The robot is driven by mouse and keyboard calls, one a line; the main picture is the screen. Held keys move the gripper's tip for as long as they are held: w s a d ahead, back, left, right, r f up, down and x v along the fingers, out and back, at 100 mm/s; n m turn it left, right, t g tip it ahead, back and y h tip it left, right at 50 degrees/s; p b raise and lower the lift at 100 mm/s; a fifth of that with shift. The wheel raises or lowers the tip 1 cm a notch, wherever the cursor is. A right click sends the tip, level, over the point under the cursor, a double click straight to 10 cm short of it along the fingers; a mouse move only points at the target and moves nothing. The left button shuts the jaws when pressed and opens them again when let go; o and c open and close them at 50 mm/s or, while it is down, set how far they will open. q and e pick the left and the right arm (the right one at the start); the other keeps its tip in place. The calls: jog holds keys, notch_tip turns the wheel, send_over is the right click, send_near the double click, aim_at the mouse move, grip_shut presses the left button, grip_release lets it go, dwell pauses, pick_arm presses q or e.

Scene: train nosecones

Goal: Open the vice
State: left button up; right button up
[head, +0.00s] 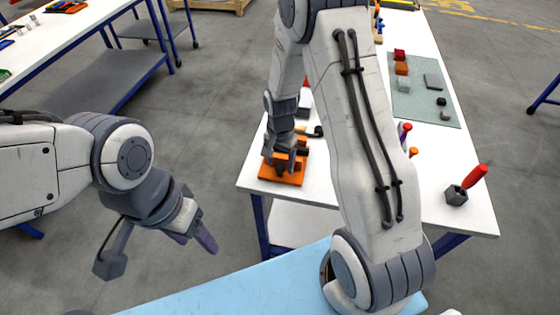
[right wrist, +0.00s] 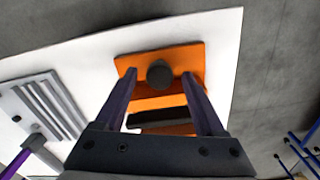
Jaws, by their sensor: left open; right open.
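The orange vice (head: 280,178) sits near the front left corner of the white table. In the right wrist view the vice (right wrist: 190,57) shows its flat orange base, a dark slot and a dark round knob (right wrist: 159,73). My right gripper (head: 284,160) is over the vice, pointing down. In its wrist view the open fingers (right wrist: 159,82) appear on either side of the knob, with gaps to it; I cannot tell their height against it. My left gripper (head: 204,236) is open and empty, away from the table over the floor. My right gripper hides part of the vice in the head view.
A grey slotted block (right wrist: 45,105) lies beside the vice. A dark holder with a red-handled tool (head: 457,195) stands at the right front. A grey-green mat (head: 425,95) with small blocks lies farther back. Another bench (head: 60,40) is at far left.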

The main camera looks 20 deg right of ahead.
grip_shut()
jog(key=shift+n, duration=0.5)
jog(key=n, duration=0.4)
jog(key=shift+n, duration=0.4)
jog(key=n, duration=0.6)
jog(key=shift+w, duration=0.1)
jog(key=shift+w+r, duration=0.1)
dwell(0.8)
